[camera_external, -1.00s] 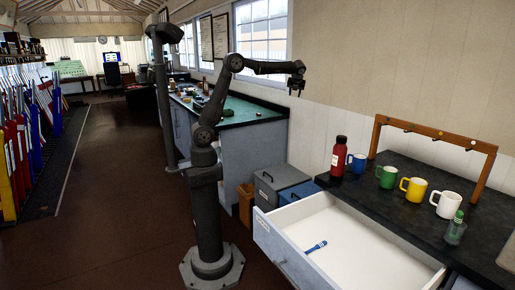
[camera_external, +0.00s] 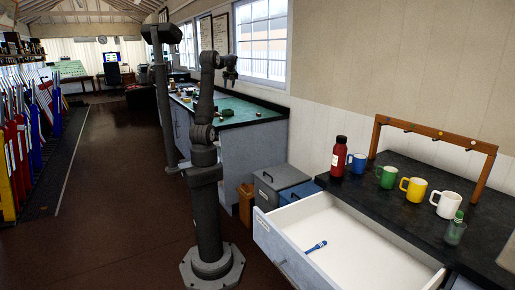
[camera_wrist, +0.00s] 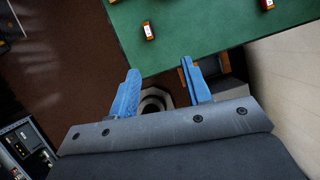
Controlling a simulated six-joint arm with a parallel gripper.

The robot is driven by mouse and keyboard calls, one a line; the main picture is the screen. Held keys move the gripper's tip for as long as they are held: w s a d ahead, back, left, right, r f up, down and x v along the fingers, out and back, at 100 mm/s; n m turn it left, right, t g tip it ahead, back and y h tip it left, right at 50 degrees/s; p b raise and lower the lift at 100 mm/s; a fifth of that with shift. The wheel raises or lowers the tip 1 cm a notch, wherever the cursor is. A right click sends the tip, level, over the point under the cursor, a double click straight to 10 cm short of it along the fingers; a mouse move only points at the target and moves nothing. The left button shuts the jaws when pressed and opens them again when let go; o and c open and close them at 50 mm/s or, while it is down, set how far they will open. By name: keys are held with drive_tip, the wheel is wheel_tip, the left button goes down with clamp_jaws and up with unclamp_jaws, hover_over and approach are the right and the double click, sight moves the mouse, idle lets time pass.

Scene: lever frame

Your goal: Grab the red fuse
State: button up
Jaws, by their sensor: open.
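A small red block with a white label (camera_wrist: 148,30), which looks like a red fuse, lies on the green bench top (camera_wrist: 205,35) near its left edge in the wrist view. A second red and white piece (camera_wrist: 267,4) is cut off at the top edge of that view. My gripper (camera_wrist: 160,66) is open and empty, with its two blue fingers apart. The red block is ahead of the fingertips, beyond the gap, and is not touched. In the external view my gripper (camera_external: 230,82) hangs above the green bench; the small items there are too small to identify.
An open white drawer (camera_external: 345,235) holds a blue brush. A black counter (camera_external: 400,205) bears a red bottle (camera_external: 338,157), several mugs and a wooden rack. Levers (camera_external: 30,140) line the left.

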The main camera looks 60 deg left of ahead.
drive_tip(key=s+a+n, duration=0.1)
drive_tip(key=s+a, duration=0.3)
drive_tip(key=s, duration=0.2)
hover_over(221, 119)
drive_tip(key=f, duration=2.1)
drive_tip(key=shift+w+d+f, duration=0.2)
drive_tip(key=shift+d+f, duration=0.05)
drive_tip(key=shift+f, duration=0.05)
drive_tip(key=shift+w+d+x, duration=0.15)
drive_tip(key=shift+x, duration=1.3)
drive_tip(key=shift+w+d+x, duration=0.1)
drive_tip(key=shift+w+x, duration=0.05)
drive_tip(key=shift+x, duration=1.3)
drive_tip(key=shift+f, duration=0.1)
clamp_jaws()
